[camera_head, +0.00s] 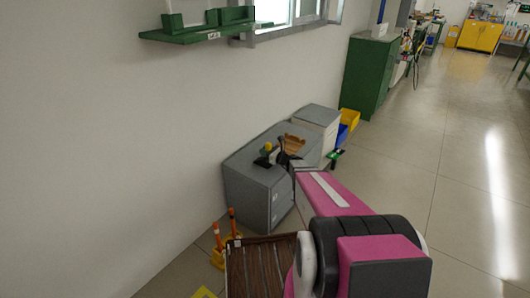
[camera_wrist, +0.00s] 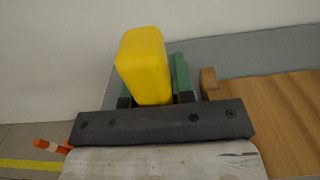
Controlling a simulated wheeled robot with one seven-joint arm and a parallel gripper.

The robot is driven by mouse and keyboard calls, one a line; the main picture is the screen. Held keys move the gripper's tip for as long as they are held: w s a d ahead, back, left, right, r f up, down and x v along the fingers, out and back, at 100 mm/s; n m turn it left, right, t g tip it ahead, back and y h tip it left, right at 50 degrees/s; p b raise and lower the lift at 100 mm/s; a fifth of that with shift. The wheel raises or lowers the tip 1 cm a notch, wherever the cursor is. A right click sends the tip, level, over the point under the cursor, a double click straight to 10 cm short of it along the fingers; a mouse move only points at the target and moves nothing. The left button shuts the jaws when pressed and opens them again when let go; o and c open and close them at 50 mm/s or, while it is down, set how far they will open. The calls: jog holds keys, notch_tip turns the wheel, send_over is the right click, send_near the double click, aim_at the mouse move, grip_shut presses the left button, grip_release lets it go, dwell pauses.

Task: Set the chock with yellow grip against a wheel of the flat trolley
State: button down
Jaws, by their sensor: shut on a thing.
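My gripper (camera_wrist: 155,98) is shut on the yellow grip (camera_wrist: 143,62) of the chock, with green finger pads on both sides of it. In the head view the yellow grip (camera_head: 268,147) shows small above the grey cabinet, beside my dark gripper (camera_head: 273,157). The chock's body is mostly hidden, and I cannot tell whether it touches the cabinet top. A brown slatted deck with a dark rim (camera_head: 262,268) shows low in the head view, partly behind my arm; it may be the flat trolley. No wheel of it is visible.
The grey cabinet (camera_head: 247,188) stands by the white wall, with a brown wooden thing (camera_head: 293,143) near my gripper. A green cabinet (camera_head: 369,76) is farther back. The floor at right is clear.

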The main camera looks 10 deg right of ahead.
jog(key=shift+f, duration=0.15)
jog(key=c, duration=1)
grip_release()
jog(key=shift+o, duration=0.2)
